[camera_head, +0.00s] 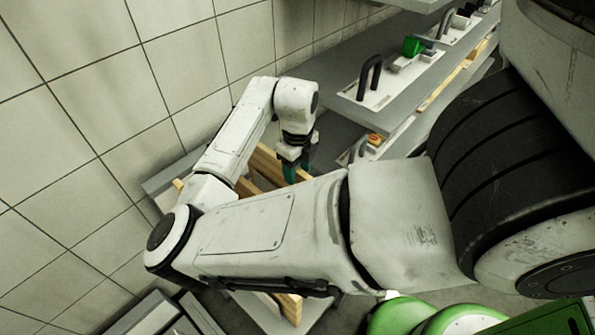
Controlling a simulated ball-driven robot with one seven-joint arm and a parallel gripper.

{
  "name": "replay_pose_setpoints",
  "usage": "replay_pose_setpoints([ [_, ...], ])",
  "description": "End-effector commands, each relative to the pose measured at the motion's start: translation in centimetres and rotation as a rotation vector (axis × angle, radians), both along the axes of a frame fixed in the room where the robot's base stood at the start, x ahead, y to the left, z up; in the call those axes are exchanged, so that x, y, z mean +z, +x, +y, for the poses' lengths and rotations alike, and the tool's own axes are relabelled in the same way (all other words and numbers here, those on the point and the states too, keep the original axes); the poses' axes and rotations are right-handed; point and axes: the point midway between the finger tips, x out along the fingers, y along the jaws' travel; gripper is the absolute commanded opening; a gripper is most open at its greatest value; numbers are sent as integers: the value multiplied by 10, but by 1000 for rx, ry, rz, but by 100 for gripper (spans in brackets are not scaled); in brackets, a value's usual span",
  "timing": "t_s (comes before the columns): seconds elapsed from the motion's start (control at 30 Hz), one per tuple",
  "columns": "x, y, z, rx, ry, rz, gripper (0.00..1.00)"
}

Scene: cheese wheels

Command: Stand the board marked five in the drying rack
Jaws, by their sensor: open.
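My gripper (294,172) points down in the middle of the view, with teal fingers partly seen below the dark wrist. The fingers are open and no board shows between them. Wooden slats (265,163) stand right beside and behind the fingers; they may be part of the drying rack or boards, and I cannot tell which. Whether the fingers touch the wood is unclear. More pale wood (291,308) shows below my forearm. My arm hides most of what lies between. No number five can be read on anything in view.
A grey shelf unit (345,98) at the upper right carries white plates with black handles (370,78) and a green block (412,46). An orange item (375,139) lies on a lower level. A tiled wall (90,80) closes the left side. Rounded green shapes (398,314) show at the bottom.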

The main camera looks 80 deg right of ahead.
Motion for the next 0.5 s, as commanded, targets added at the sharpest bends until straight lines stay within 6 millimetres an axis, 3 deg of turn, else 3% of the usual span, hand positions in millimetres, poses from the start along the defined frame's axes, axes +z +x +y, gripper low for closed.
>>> replay_pose_setpoints([
  [0.3, 61, 1, -1, -2, -4, -3, 53],
  [0.5, 86, 1, -1, -2, -2, -2, 53],
])
